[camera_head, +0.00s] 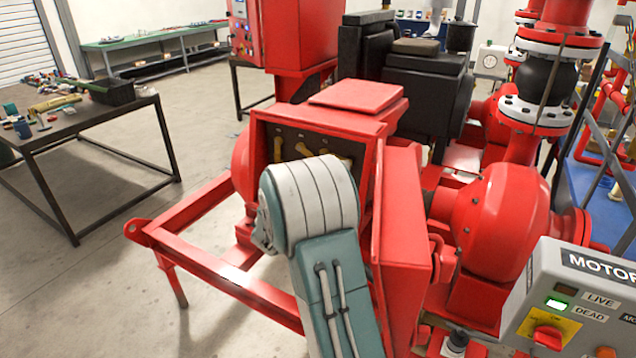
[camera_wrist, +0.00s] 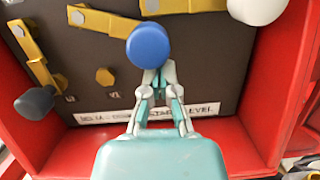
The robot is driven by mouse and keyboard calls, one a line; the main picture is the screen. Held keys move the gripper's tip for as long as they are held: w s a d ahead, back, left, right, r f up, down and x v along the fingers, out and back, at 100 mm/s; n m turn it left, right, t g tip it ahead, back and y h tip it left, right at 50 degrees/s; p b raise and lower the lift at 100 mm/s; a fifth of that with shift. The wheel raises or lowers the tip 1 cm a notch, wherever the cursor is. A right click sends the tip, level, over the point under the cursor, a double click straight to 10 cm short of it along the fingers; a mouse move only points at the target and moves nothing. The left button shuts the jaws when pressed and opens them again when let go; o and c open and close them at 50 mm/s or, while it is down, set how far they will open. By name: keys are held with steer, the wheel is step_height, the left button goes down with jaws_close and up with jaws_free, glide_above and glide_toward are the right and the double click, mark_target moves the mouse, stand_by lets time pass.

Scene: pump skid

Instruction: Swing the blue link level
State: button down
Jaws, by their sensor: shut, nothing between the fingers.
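In the wrist view, the blue link is a yellow bar (camera_wrist: 103,19) with a round blue knob (camera_wrist: 149,45) at its right end. The bar slopes slightly down to the right. My gripper (camera_wrist: 158,72) is shut and empty, its fingertips just below the knob in the picture. The knob overlaps the tips, and I cannot tell whether they touch. In the head view, my arm hides the gripper and blue knob. Part of the yellow linkage shows inside the open red box (camera_head: 258,150).
In the wrist view, a yellow link with a dark knob (camera_wrist: 35,103) hangs at left. A white knob (camera_wrist: 257,10) is at upper right. Red walls surround the dark panel (camera_wrist: 205,50). A label strip (camera_wrist: 100,117) is partly hidden. A grey motor control box (camera_head: 575,300) stands at right.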

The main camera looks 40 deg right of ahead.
steer(key=shift+s+d+r+n, duration=0.1)
steer(key=shift+s+r+n, duration=0.15)
steer(key=shift+r+n, duration=0.3)
steer(key=shift+s+r+n, duration=0.2)
steer(key=shift+r+n, duration=0.35)
steer(key=shift+a+r, duration=0.1)
steer(key=shift+a, duration=0.55)
